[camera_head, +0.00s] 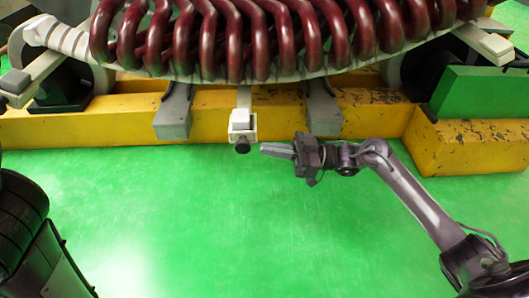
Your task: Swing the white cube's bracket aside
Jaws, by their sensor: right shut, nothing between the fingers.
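The white cube (242,121) sits in a pale bracket (243,138) on the front of the yellow beam, below the dark red windings. A dark round knob (242,146) is at the bracket's lower end. A light strip runs from the cube up toward the windings. My right gripper (266,149) is shut and empty, its fingers pointing left. Its tips are just right of the knob; I cannot tell whether they touch it. On the left, a dark part of my left arm shows at the edge, but its gripper is out of view.
The stator with dark red windings (233,40) spans the top. Grey supports (173,112) stand on the yellow beam (90,128) left and right of the cube. A green block (481,105) is at right. The green floor (200,220) in front is clear.

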